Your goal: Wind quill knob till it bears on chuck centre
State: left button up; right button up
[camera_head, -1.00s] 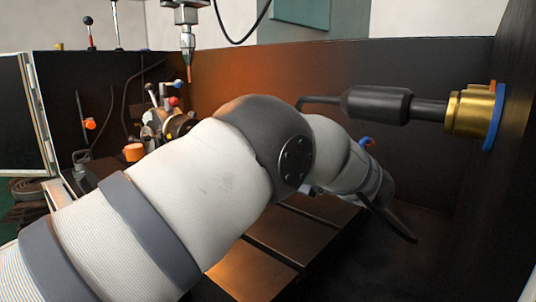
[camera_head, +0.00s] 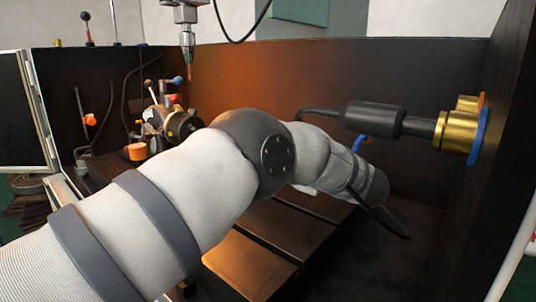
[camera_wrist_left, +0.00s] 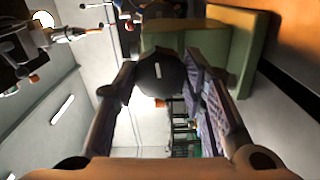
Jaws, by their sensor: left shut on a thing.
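In the left wrist view a dark round knob (camera_wrist_left: 162,82) with a short white mark on its face sits between the fingers of my left gripper (camera_wrist_left: 158,66). I take it to be the quill knob. The fingers are shut on it from both sides. In the head view my left arm crosses the middle and hides the gripper and the knob. The indexing chuck (camera_head: 180,125), with coloured lever ends, stands at the left behind my arm. Whether the quill touches the chuck centre cannot be seen. My right gripper is not in view.
A spindle with a pointed tool (camera_head: 187,50) hangs above the chuck. A black cylinder (camera_head: 373,118) with a brass fitting (camera_head: 456,131) juts from the right wall. Dark enclosure walls (camera_head: 330,75) close the back and right. A slotted table (camera_head: 250,262) lies below my arm.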

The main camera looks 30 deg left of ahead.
pick_arm(q)
jog(key=m, duration=1.8)
jog(key=shift+m+p, duration=0.3)
jog(key=shift+p, duration=0.05)
jog(key=shift+m, duration=0.3)
jog(key=o, duration=1.2)
jog(key=shift+c, duration=0.2)
